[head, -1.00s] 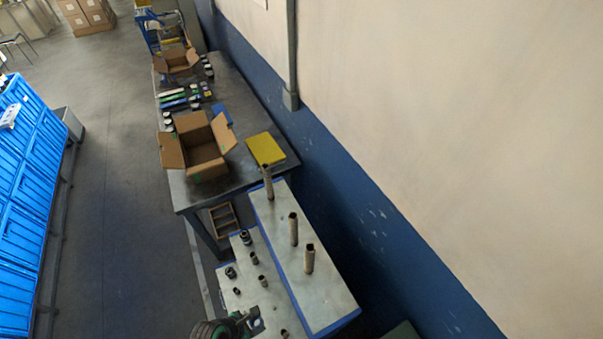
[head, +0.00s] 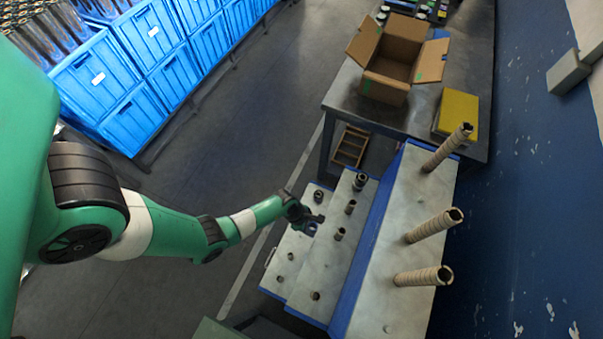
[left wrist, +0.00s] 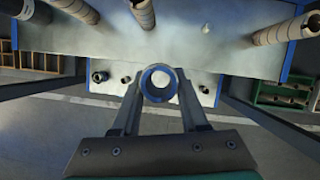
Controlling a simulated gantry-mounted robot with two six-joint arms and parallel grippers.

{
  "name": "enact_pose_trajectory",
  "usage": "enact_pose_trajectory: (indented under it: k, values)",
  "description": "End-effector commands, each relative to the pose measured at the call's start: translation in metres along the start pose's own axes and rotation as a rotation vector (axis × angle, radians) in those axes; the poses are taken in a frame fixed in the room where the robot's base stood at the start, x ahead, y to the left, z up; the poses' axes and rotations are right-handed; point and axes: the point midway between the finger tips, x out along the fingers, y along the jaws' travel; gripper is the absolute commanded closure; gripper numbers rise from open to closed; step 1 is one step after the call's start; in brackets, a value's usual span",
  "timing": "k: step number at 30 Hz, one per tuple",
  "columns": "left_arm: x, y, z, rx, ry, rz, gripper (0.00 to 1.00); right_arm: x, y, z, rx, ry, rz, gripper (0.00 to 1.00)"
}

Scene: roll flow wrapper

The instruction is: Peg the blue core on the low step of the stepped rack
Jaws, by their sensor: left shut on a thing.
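My left gripper (head: 314,220) is shut on the blue core (left wrist: 158,84), a short ring with a blue rim seen end-on between the fingers in the left wrist view. The core also shows small and dark blue in the head view (head: 309,229). It is held over the lower part of the stepped rack; its exact height above the step is unclear. The low step (head: 295,242) is the leftmost, with a dark core (head: 318,196) at its far end and small pegs (head: 290,256) nearer. My right gripper is not in view.
The middle step (head: 325,262) holds several short dark pieces. The top step (head: 385,285) carries three tall cardboard tubes (head: 430,226). Behind stand a table with an open carton (head: 390,65) and a yellow box (head: 457,112). Blue crates (head: 95,80) line the left; floor between is clear.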

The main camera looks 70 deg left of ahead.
Motion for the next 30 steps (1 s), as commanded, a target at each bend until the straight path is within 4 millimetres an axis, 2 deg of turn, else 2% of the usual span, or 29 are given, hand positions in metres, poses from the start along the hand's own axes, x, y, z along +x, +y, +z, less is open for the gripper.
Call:
enact_pose_trajectory:
  k: [1, 12, 15, 18, 21, 30]
  values:
    - [0.046, 0.006, -0.023, -0.008, 0.000, 0.003, 1.00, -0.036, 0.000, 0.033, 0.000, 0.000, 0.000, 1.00]
    - [0.204, 0.038, -0.120, -0.035, -0.003, 0.015, 1.00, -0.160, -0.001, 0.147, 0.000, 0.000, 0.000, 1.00]
    - [0.241, 0.045, -0.144, -0.044, -0.006, 0.018, 1.00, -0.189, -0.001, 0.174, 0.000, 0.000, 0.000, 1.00]
    - [0.267, 0.050, -0.162, -0.049, -0.007, 0.021, 1.00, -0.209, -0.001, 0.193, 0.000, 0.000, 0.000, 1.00]
    - [0.281, 0.054, -0.173, -0.051, -0.008, 0.024, 1.00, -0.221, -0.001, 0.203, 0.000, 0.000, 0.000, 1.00]
    - [0.284, 0.055, -0.177, -0.052, -0.009, 0.025, 1.00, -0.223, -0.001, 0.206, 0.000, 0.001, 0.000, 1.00]
